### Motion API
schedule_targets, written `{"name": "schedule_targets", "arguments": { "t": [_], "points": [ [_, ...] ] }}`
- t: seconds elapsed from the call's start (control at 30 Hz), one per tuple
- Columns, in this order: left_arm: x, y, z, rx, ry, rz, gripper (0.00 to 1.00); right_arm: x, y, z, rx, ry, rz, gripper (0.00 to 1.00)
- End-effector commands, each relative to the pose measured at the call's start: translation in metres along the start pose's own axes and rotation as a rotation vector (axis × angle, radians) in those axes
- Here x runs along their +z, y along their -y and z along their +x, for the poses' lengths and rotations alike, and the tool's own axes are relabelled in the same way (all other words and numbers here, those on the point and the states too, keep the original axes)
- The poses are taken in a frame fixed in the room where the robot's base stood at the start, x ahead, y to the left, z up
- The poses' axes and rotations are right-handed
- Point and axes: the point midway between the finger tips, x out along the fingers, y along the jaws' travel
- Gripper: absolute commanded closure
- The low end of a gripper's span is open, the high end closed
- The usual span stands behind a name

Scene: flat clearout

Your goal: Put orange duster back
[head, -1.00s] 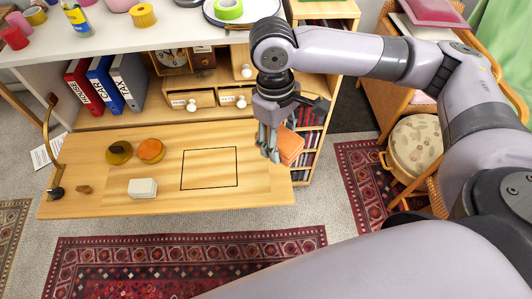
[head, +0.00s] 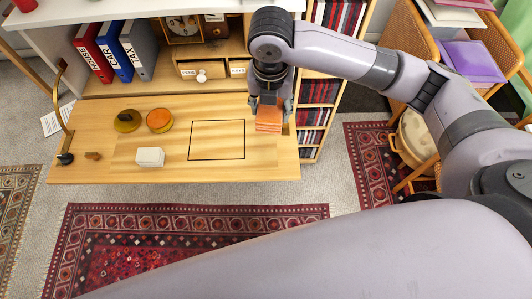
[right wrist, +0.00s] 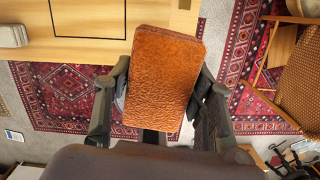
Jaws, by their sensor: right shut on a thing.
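The orange duster (head: 269,118) is a block with a textured orange face. My right gripper (head: 270,104) is shut on it, above the right end of the wooden fold-down desk flap (head: 230,170). In the right wrist view the duster (right wrist: 162,75) sits between the two dark fingers of the gripper (right wrist: 160,100), and its lower end is partly hidden. A black rectangle outline (head: 217,140) is marked on the flap, left of the duster, and is empty. My left gripper does not show.
On the flap's left lie an olive round thing (head: 126,120), an orange round thing (head: 160,120) and a white block (head: 150,157). Binders (head: 115,48) stand on the shelf behind. A case rack (head: 318,92) stands just right. A brass stay (head: 65,115) rises at the left.

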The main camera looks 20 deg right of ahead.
Motion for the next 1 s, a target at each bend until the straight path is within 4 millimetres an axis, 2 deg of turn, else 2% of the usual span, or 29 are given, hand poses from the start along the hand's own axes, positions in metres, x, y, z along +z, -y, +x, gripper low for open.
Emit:
{"name": "schedule_targets", "arguments": {
  "t": [0.2, 0.47, 0.57, 1.0],
  "points": [
    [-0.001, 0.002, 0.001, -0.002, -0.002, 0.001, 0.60, 0.003, -0.008, 0.008, 0.045, -0.003, -0.357, 0.73],
    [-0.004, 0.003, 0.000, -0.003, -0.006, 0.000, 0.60, 0.004, -0.011, 0.016, 0.063, -0.003, -0.530, 0.73],
    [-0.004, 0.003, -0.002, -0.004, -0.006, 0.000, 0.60, 0.001, -0.011, 0.032, 0.062, -0.007, -0.537, 0.73],
    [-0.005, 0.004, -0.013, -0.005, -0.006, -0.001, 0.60, -0.013, -0.011, 0.144, 0.062, -0.006, -0.535, 0.73]
  ]
}}
